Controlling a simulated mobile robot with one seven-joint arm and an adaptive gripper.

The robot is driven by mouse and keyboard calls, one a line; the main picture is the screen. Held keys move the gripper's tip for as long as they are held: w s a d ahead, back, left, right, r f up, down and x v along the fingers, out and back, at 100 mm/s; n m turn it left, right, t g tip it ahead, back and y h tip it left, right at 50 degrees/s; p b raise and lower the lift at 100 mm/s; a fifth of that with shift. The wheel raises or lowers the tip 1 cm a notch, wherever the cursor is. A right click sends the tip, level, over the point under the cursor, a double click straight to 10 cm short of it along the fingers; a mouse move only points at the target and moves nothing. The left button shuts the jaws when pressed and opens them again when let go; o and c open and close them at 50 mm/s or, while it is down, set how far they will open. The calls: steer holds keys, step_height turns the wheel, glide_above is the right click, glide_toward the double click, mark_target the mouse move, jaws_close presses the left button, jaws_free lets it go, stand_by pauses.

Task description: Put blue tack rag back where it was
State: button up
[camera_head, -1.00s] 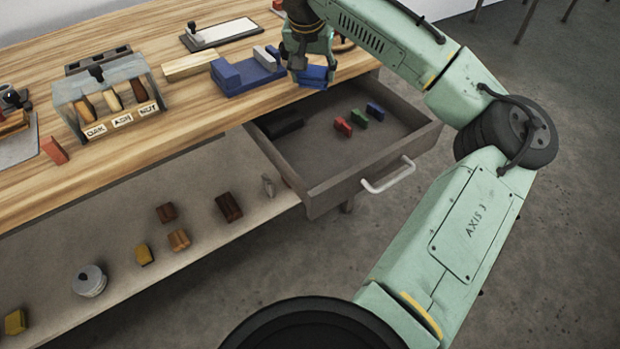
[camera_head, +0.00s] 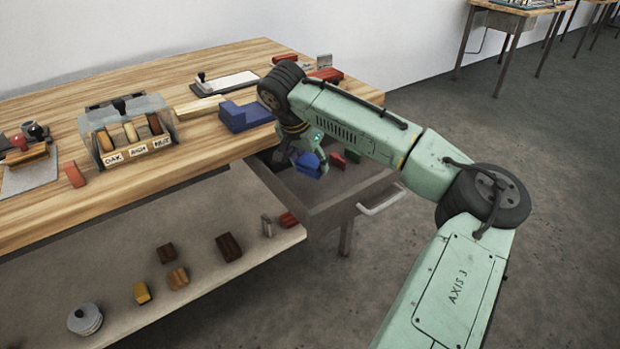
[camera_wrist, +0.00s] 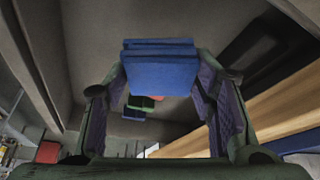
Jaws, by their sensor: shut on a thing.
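The blue tack rag (camera_head: 307,161), a folded blue block, is held in my gripper (camera_head: 311,166) over the inside of the open grey drawer (camera_head: 325,209). In the wrist view the rag (camera_wrist: 160,70) sits between the two fingers of my gripper (camera_wrist: 158,88), with the grey drawer interior behind it. A small red block (camera_head: 338,160) and a green block (camera_head: 352,156) lie in the drawer to the right of the rag. In the wrist view a small blue piece (camera_wrist: 134,114) shows near them. My arm hides part of the drawer. I cannot tell whether the rag touches the drawer floor.
A blue stepped block (camera_head: 240,115) stands on the wooden bench top near its edge, above the drawer. A clear-fronted rack (camera_head: 130,130) with labelled pieces stands further left. A lower shelf (camera_head: 215,275) holds several small blocks and a round tin (camera_head: 85,319). The drawer handle (camera_head: 382,200) juts out.

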mark_target(310, 175)
steer(key=shift+f+p, duration=0.3)
steer(key=shift+f, duration=2.15)
steer(key=shift+f, duration=0.15)
steer(key=o, duration=1)
steer(key=shift+r, duration=0.3)
steer(key=b+v, duration=0.1)
steer(key=v, duration=1.1)
